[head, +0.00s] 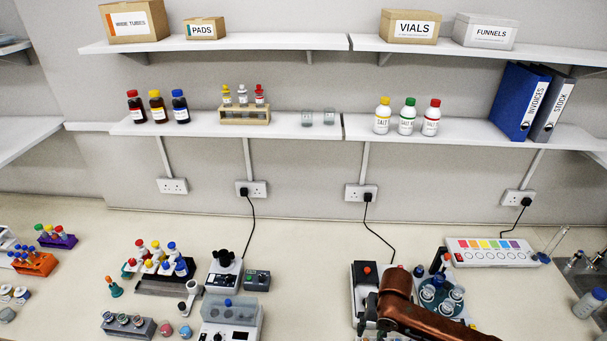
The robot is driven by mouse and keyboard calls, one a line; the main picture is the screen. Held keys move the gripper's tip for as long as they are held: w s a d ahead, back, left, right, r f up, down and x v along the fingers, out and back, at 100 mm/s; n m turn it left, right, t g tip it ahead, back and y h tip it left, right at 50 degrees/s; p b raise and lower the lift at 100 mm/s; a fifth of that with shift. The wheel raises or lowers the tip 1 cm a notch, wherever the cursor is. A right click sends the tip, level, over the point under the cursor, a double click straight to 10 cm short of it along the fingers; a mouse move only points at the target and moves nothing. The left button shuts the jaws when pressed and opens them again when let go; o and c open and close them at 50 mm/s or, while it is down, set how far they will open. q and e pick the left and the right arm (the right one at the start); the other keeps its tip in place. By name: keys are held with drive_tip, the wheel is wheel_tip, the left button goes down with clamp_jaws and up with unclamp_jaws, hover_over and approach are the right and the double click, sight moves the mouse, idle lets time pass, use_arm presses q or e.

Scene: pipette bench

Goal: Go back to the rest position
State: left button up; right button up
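My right arm, copper-brown, comes in from the bottom right of the head view. My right gripper (366,316) points left, low over the bench (310,235), in front of a white and black device with a red knob (365,269). Its dark fingers are small and partly merge with the device behind, so I cannot see whether they are apart, and no held object can be made out. My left gripper is not in view.
A colour-striped panel (490,252) lies farther right. A dark rack (165,286) with coloured caps and a white instrument (231,319) stand left. Bench between the instrument and my gripper is clear. Shelves (230,128) hang behind.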

drive_tip(key=s+a+f+m+t+y, duration=0.3)
drive_tip(key=s+f+m, duration=0.35)
drive_tip(key=m, duration=0.75)
drive_tip(key=s+d+f+m+h, duration=0.2)
drive_tip(key=s+d+m, duration=0.6)
drive_tip(key=d+m, duration=0.15)
drive_tip(key=s+d+f+m+h, duration=0.2)
drive_tip(key=s+d+m+h, duration=0.1)
drive_tip(key=s+d+m, duration=0.6)
wheel_tip(320, 180, down, 38)
drive_tip(key=s+a+g+b, duration=0.1)
drive_tip(key=a+b, duration=0.1)
drive_tip(key=b, duration=0.6)
use_arm(q)
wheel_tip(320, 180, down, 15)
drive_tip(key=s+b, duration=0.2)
drive_tip(key=b, duration=0.5)
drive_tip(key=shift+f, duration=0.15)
use_arm(e)
drive_tip(key=s+f+g+y, duration=0.1)
drive_tip(key=s+f, duration=1.8)
drive_tip(key=f, duration=0.4)
drive_tip(key=shift+s+f, duration=0.3)
drive_tip(key=shift+f, duration=0.1)
